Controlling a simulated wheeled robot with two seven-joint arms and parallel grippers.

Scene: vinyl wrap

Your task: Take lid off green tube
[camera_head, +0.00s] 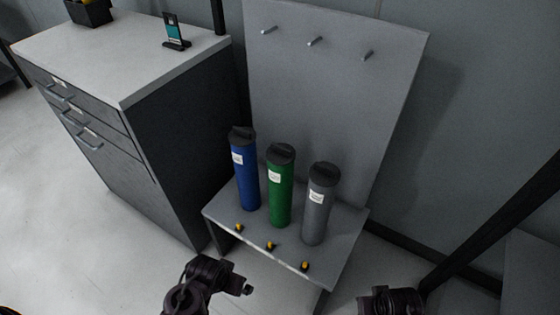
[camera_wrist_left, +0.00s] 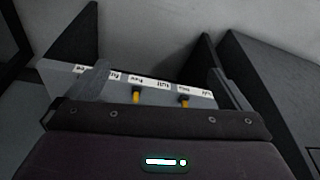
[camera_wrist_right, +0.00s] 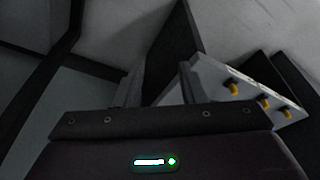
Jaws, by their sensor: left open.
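The green tube (camera_head: 281,195) stands upright on a low grey shelf, between a blue tube (camera_head: 246,180) and a grey tube (camera_head: 317,213). Its dark lid (camera_head: 281,152) is on top. My left gripper (camera_wrist_left: 158,68) is open and empty, its fingers wide apart. The head view shows the end of my left arm low, in front of the shelf's left side. My right gripper (camera_wrist_right: 161,66) is empty, with a narrower gap between its fingers. The end of my right arm is at the bottom edge of the head view, right of the shelf. Neither touches a tube.
The shelf (camera_head: 340,225) has several yellow-tipped pegs (camera_head: 270,246) along its front edge and a tall back panel (camera_head: 325,110) with hooks. A drawer cabinet (camera_head: 120,130) stands close on the left. A dark slanted bar (camera_head: 490,230) is at the right.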

